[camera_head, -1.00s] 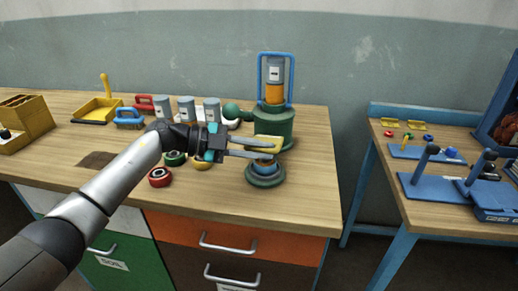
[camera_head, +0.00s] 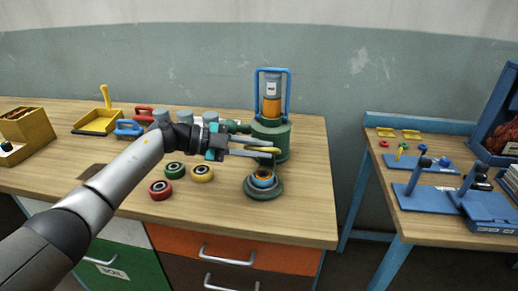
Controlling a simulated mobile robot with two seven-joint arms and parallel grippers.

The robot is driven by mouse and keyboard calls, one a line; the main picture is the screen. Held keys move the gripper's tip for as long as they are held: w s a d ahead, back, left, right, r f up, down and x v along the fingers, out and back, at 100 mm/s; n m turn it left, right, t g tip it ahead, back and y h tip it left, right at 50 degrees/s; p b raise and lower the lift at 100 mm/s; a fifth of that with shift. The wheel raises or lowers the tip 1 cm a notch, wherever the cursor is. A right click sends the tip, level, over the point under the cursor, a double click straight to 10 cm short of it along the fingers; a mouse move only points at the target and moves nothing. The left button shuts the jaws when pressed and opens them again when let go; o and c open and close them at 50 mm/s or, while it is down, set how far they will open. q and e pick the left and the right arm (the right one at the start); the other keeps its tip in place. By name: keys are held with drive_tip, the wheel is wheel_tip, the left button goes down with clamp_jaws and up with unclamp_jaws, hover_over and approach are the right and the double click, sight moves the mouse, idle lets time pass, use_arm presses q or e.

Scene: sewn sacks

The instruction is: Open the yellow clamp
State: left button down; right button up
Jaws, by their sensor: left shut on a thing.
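My left gripper (camera_head: 256,149) reaches in from the left over the wooden workbench. Its fingers are shut on a flat yellow piece (camera_head: 262,149), which they partly hide. I cannot tell whether this piece is the yellow clamp. It is held above and behind a round green base (camera_head: 264,194) with a blue ring (camera_head: 263,182), apart from it in the picture. On the right table, a small yellow upright piece (camera_head: 400,151) stands at a blue board (camera_head: 420,164); it is too small to identify. My right gripper is not in view.
A green canister (camera_head: 271,135) with a blue frame stands just behind the gripper. Grey cylinders stand behind my wrist. The bench's front right is clear.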

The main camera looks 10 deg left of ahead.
use_arm(q)
drive_tip(key=c, duration=0.8)
unclamp_jaws()
drive_tip(key=shift+d, duration=0.15)
drive_tip(key=shift+c, duration=0.2)
drive_tip(key=v, duration=1.5)
drive_tip(key=shift+p, duration=0.35)
drive_tip(key=shift+s+r, duration=0.1)
